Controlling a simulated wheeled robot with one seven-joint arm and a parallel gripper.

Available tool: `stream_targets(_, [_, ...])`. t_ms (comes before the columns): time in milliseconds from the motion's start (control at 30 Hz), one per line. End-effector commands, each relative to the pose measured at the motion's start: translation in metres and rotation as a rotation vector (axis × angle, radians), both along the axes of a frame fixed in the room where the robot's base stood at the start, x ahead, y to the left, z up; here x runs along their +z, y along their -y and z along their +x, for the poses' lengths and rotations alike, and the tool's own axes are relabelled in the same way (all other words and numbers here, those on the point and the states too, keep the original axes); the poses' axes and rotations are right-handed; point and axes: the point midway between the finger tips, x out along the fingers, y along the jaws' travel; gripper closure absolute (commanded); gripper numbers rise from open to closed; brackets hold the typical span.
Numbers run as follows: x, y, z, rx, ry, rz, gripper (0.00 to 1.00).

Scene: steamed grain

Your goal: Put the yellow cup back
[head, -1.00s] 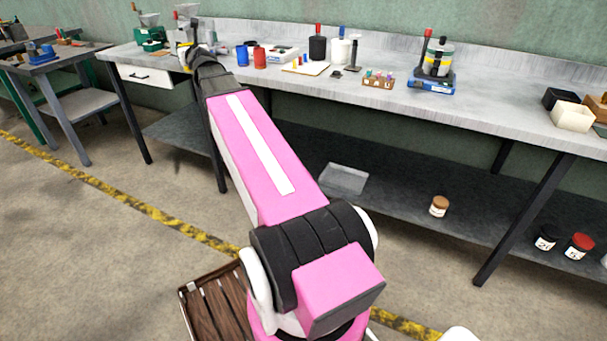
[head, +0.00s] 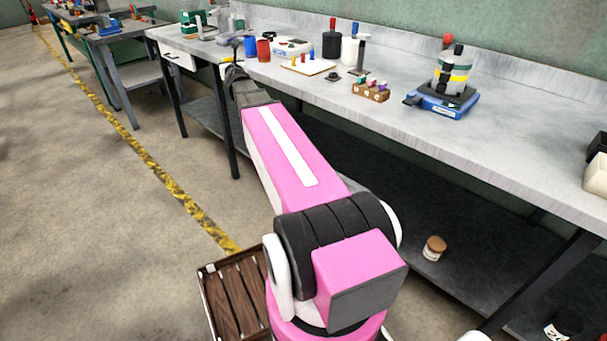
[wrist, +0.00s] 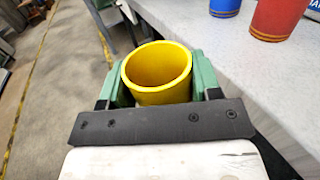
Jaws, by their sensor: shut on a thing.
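The yellow cup (wrist: 157,97) is held upright, mouth up, in my gripper (wrist: 160,85) in the wrist view. The green fingers are shut on it from both sides. The cup is at the left front edge of the workbench, with floor showing to its left. In the head view my arm reaches away to the bench's edge and mostly hides the gripper; a small bit of yellow (head: 226,70) shows beside its end. A blue cup (head: 250,46) and a red cup (head: 264,50) stand on the bench just right of the arm's end.
The workbench (head: 430,140) runs along the wall. A white board with small pegs (head: 303,64), a wooden block with small pieces (head: 370,91) and a blue scale (head: 444,104) stand on it. A wooden crate (head: 232,295) is on the floor. Open floor lies left.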

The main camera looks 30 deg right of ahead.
Motion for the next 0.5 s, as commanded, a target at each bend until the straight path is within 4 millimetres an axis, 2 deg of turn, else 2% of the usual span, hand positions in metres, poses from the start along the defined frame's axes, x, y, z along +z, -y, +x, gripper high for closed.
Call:
stream_targets(33, [-0.021, 0.005, 0.009, -0.017, -0.005, 0.001, 1.0])
stream_targets(200, [-0.078, 0.019, 0.021, -0.078, -0.003, 0.001, 1.0])
stream_targets(367, [-0.128, 0.033, 0.026, -0.136, -0.001, 0.0, 1.0])
stream_targets(500, [-0.177, 0.049, 0.027, -0.195, -0.003, 0.002, 1.0])
